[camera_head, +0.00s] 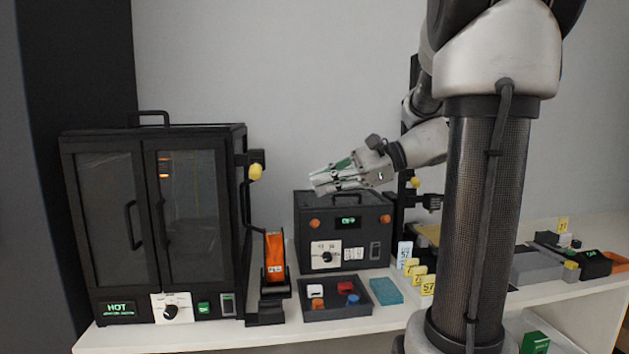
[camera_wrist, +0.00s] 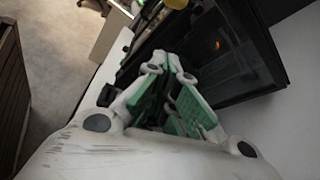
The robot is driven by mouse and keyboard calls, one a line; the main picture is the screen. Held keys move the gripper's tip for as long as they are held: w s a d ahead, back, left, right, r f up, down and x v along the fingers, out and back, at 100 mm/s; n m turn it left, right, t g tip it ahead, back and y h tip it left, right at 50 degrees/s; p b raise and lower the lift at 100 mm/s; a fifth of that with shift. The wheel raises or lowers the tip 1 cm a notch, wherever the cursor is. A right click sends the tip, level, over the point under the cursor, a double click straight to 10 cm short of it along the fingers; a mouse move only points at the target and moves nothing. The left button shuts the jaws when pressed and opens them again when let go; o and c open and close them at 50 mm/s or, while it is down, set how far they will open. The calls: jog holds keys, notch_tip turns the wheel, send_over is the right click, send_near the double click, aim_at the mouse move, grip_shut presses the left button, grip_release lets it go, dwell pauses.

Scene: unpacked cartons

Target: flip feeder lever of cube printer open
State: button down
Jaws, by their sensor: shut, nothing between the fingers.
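A black enclosed printer (camera_head: 155,220) with two glazed doors stands at the left; it looks like the cube printer. A black feeder block with a yellow-tipped lever (camera_head: 256,172) sticks out from its upper right side. My gripper (camera_head: 316,182) is shut and empty, above the dark control box and to the right of the lever, apart from it. In the wrist view my fingers (camera_wrist: 168,62) with green pads point toward the printer (camera_wrist: 222,55), and a yellow tip (camera_wrist: 176,3) shows at the top edge, partly cut off. Whether the lever is open or shut cannot be told.
A dark control box (camera_head: 345,232) stands under my gripper. An orange spool (camera_head: 275,255) on a stand sits beside the printer. A dark tray (camera_head: 338,308) with small coloured parts lies in front. A second black frame with a yellow knob (camera_head: 415,182) is partly behind my arm.

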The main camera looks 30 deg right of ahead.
aim_at(256, 169)
jog(key=w+a, duration=0.2)
jog(key=a, duration=0.7)
jog(key=shift+w+r, duration=0.15)
jog(key=shift+w, duration=0.25)
jog(key=shift+s+a+r+m+g, duration=0.25)
jog(key=shift+m+g, duration=0.25)
jog(key=shift+m, duration=0.3)
jog(key=r+m+g, duration=0.1)
jog(key=s+m+g+y, duration=0.1)
jog(key=m, duration=0.1)
jog(key=r+m+g, duration=0.1)
jog(key=shift+s+a+r+m, duration=0.2)
jog(key=shift+s+r+m, duration=0.1)
dwell(0.4)
jog(key=shift+w+d+f, duration=0.2)
jog(key=shift+w+f, duration=0.2)
jog(key=shift+w, duration=0.3)
